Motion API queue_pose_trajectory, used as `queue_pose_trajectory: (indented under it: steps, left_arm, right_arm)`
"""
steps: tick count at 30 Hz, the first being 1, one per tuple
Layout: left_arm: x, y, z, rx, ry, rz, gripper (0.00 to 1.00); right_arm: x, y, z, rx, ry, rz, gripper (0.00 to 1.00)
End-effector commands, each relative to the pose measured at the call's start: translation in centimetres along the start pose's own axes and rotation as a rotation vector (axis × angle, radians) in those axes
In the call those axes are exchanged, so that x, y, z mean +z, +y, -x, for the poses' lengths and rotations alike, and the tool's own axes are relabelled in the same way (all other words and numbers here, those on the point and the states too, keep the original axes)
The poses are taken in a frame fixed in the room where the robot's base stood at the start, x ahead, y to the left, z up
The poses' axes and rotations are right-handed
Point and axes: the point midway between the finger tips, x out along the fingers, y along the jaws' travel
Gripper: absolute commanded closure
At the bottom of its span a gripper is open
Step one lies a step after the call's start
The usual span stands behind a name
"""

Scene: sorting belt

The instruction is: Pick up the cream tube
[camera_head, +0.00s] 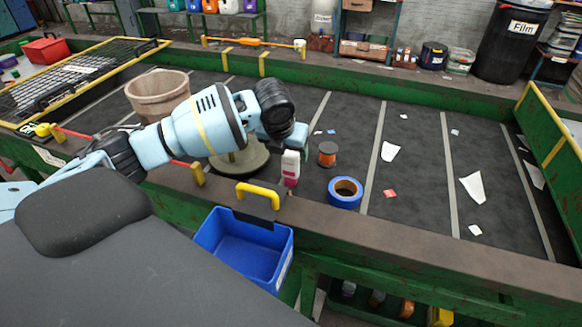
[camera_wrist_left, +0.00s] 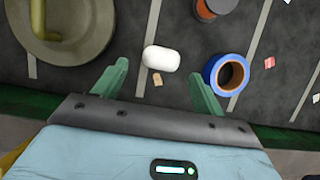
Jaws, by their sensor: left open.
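The cream tube (camera_head: 290,168), white above with pink lower down, stands upright on the dark belt near its front edge. In the left wrist view its white end (camera_wrist_left: 161,58) shows from above, just beyond and between the fingertips. My left gripper (camera_head: 292,138) is over the tube in the head view and hides part of its surroundings. My right gripper is in no view.
Blue tape roll (camera_head: 345,192) lies right of the tube, with an orange-and-black spool (camera_head: 327,154) behind it. A round olive lid-like thing (camera_wrist_left: 62,25) is on the left. A yellow-handled edge (camera_head: 258,194) and blue bin (camera_head: 243,246) are in front. Paper scraps lie rightward.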

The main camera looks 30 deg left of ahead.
Motion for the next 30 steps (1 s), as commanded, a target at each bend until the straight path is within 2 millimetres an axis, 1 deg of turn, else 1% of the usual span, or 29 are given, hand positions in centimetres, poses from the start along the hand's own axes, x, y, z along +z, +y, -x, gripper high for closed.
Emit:
queue_pose_trajectory:
  steps: [5,8,13,16,19,25,26,30]
  left_arm:
    - [0.1,0.0,-0.5,0.001,0.000,0.001,0.29]
    - [0.2,0.0,-1.5,0.002,0.001,0.002,0.29]
    - [0.4,-0.1,-4.0,0.002,0.003,0.002,0.29]
    - [0.4,0.0,-5.0,0.002,0.001,0.002,0.29]
    - [0.5,-0.1,-5.4,0.001,-0.001,0.000,0.29]
    - [0.5,-0.1,-5.3,0.001,-0.002,0.000,0.29]
    - [0.5,-0.1,-5.3,0.001,-0.002,0.000,0.32]
    - [0.5,0.0,-5.3,0.001,-0.003,0.001,0.50]
  right_arm:
    - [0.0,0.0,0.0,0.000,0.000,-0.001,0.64]
    - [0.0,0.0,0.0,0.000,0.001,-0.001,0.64]
    - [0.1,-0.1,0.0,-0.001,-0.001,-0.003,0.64]
    - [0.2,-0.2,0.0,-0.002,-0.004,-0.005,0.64]
    - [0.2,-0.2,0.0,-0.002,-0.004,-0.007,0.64]
    - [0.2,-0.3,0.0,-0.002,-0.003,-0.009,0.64]
    - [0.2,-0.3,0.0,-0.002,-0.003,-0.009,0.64]
    - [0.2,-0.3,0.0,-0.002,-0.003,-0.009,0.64]
